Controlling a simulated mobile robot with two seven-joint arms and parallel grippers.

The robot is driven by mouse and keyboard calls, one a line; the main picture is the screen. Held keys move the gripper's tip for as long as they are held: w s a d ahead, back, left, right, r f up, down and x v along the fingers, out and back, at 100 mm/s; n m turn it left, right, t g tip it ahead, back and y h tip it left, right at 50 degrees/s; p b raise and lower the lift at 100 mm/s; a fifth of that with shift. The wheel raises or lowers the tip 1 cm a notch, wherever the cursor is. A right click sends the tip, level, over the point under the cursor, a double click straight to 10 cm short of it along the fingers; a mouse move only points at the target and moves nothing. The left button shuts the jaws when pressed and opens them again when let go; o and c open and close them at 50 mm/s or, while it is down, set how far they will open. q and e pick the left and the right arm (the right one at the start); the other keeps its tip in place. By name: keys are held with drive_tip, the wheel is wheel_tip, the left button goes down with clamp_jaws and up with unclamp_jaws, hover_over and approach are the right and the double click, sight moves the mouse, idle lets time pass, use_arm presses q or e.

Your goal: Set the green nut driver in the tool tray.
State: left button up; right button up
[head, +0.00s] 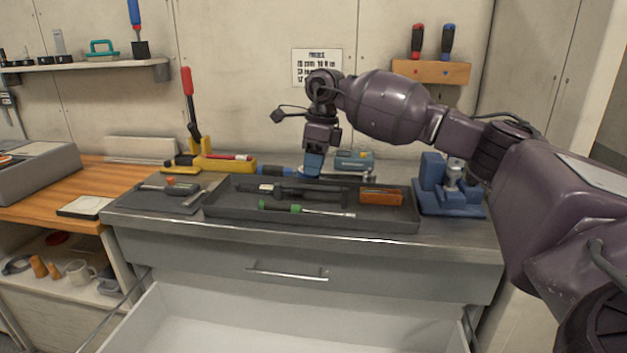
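The green nut driver (282,208) has a green handle at the left and a metal shaft running to the right. It lies in the front part of the dark tool tray (310,224) on the metal counter. My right gripper (312,174) points down near the back edge of the tray, behind and apart from the nut driver. Its fingertips are small and partly lost among tools, so I cannot tell whether it is open or holds anything. My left gripper is not in view.
An orange block (381,197) and dark tools share the tray. A blue vise (445,195) stands right, a dark mat (160,200) with tools left. Yellow items (225,163) sit behind. An open drawer (280,325) juts out below the counter.

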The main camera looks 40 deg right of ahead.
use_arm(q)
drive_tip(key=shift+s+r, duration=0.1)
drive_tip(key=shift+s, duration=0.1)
use_arm(e)
drive_tip(key=shift+d+r, duration=0.15)
drive_tip(key=shift+r, duration=0.7)
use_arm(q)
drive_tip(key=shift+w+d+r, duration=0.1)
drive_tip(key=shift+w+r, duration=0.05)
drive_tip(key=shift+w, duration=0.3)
use_arm(e)
drive_tip(key=shift+s, duration=0.1)
